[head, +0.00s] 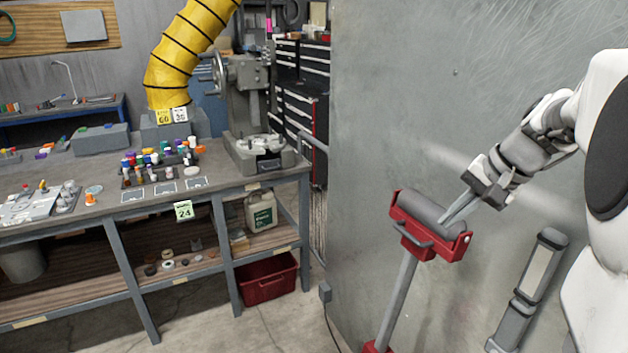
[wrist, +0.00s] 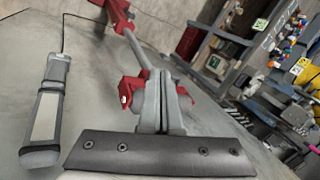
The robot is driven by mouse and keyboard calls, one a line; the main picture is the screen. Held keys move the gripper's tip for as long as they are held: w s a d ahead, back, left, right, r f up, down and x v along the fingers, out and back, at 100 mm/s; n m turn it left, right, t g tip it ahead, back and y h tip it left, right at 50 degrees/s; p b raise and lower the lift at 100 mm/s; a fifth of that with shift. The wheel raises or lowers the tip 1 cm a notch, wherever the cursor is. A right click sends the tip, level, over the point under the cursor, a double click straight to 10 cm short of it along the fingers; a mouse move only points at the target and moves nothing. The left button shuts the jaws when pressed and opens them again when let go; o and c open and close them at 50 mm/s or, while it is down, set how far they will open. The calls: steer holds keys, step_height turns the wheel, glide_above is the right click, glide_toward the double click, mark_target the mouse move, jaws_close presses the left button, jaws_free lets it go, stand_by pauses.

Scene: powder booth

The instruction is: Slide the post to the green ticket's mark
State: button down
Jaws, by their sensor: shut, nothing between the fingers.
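The post (head: 397,302) is a grey pole with a red base and a red cradle (head: 432,243) on top that holds a grey roller (head: 420,207). It leans in the picture, in front of the grey wall panel. My gripper (head: 449,219) is shut and empty, its tips over the right part of the roller; I cannot tell if they touch. In the wrist view my shut fingers (wrist: 164,85) lie between red cradle parts (wrist: 131,91), and the pole runs away up-left. The green ticket (head: 183,211), reading 24, hangs at the workbench's front edge. I see no clear floor mark for it.
The workbench (head: 275,178) at left carries bottles, a grey machine (head: 250,110) and white outlined rectangles (head: 164,189). Yellow and white tickets (head: 172,116) stand behind. A red bin (head: 268,282) sits under it. A grey lamp-like tool (head: 535,275) stands right of the post.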

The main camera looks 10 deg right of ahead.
steer(key=w+d+m+p, duration=0.1)
steer(key=w+d+m, duration=0.15)
steer(key=d, duration=0.45)
glide_toward(426, 244)
steer(key=shift+n+t, duration=0.25)
steer(key=shift+t, duration=0.05)
steer(key=p+x, duration=0.1)
steer(key=x, duration=0.6)
steer(key=shift+s, duration=0.15)
step_height(426, 244, down, 18)
steer(key=s+a+b, duration=0.1)
steer(key=a+b, duration=0.1)
steer(key=b, duration=1.4)
steer(key=shift+a, duration=0.35)
steer(key=shift+r, duration=0.15)
